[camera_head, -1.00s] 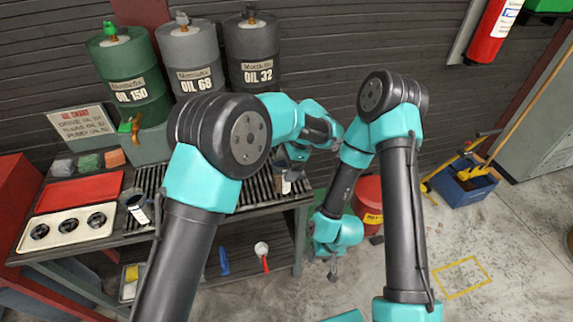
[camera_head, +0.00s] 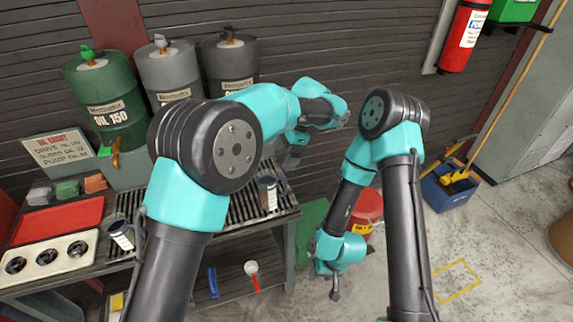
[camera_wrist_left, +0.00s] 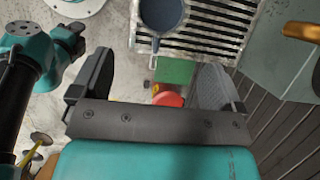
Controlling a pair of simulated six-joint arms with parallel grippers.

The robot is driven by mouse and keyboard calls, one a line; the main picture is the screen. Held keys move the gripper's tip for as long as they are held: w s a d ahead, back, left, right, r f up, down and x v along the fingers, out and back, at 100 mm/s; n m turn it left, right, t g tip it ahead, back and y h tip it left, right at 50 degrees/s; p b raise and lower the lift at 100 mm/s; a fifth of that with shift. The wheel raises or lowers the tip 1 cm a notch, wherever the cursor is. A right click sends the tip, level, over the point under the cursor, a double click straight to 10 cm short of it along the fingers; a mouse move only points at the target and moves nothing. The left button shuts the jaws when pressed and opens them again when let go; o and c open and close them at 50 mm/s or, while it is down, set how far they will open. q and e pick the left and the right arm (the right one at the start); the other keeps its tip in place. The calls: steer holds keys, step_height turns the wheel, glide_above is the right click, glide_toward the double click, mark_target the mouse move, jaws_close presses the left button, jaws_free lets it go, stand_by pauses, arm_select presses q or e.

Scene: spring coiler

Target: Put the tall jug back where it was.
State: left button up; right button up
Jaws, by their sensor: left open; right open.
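A dark grey jug (camera_head: 268,195) with a white label stands upright at the right end of the slatted bench top (camera_head: 200,215). In the left wrist view the jug (camera_wrist_left: 162,14) shows from above, beyond my fingers. A second labelled jug (camera_head: 122,238) stands at the bench's left part; I cannot tell for sure which is taller. My left gripper (camera_head: 292,160) is open and empty, above and slightly right of the first jug; its spread fingers (camera_wrist_left: 157,66) show in the wrist view. My right gripper (camera_head: 333,290) is open, low over the floor, right of the bench.
Green and grey oil drums (camera_head: 107,105) stand behind the bench. A red tray (camera_head: 58,220) and a cream tray with round holes (camera_head: 48,258) lie at left. A red bucket (camera_head: 367,208) stands right of the bench. A white scoop (camera_head: 251,268) is on the lower shelf.

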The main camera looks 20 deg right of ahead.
arm_select(q)
steer(key=shift+d+r, duration=0.15)
steer(key=shift+r, duration=0.35)
steer(key=shift+f, duration=0.1)
